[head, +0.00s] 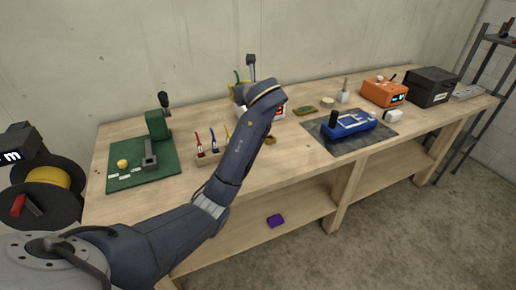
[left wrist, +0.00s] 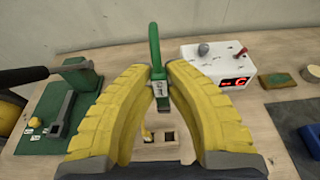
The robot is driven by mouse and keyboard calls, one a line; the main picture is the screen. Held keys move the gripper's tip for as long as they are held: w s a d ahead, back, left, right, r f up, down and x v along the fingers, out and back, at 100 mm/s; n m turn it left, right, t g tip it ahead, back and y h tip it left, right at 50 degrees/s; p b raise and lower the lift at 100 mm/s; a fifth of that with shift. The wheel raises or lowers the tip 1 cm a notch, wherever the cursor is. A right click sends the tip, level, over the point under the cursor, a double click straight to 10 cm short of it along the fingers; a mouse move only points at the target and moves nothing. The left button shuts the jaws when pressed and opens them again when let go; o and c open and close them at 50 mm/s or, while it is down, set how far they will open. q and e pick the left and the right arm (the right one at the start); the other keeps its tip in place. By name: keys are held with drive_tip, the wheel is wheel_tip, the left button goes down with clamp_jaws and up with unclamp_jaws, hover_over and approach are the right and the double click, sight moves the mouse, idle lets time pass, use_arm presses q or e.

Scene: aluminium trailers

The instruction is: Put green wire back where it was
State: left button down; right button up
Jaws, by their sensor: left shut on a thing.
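My left gripper (left wrist: 160,88) is shut on the green wire (left wrist: 154,45), at its connector with a small white label. The wire's green loop stands up above the fingers. In the head view the green wire (head: 237,76) shows just behind my left arm, and the gripper is mostly hidden there. A wooden rack (head: 208,159) on the bench holds red, blue and yellow wires, partly covered by my arm. In the left wrist view the rack (left wrist: 160,151) shows square holes below and beyond the fingers. My right gripper is not in view.
A white box with a red display (left wrist: 218,62) stands right of the gripper. A green mat (head: 142,178) with a green press (head: 157,124) lies on the left. A blue device (head: 347,127) sits on a dark mat (head: 345,147) to the right.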

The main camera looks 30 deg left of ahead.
use_arm(q)
wheel_tip(320, 180, down, 20)
drive_tip(key=shift+r, duration=0.1)
idle(0.7)
drive_tip(key=shift+f, duration=0.2)
drive_tip(key=c, duration=1.7)
unclamp_jaws()
drive_tip(key=shift+d, duration=0.1)
drive_tip(key=shift+w+r, duration=0.1)
drive_tip(key=shift+r, duration=0.1)
drive_tip(key=v, duration=1.2)
drive_tip(key=shift+w, duration=0.1)
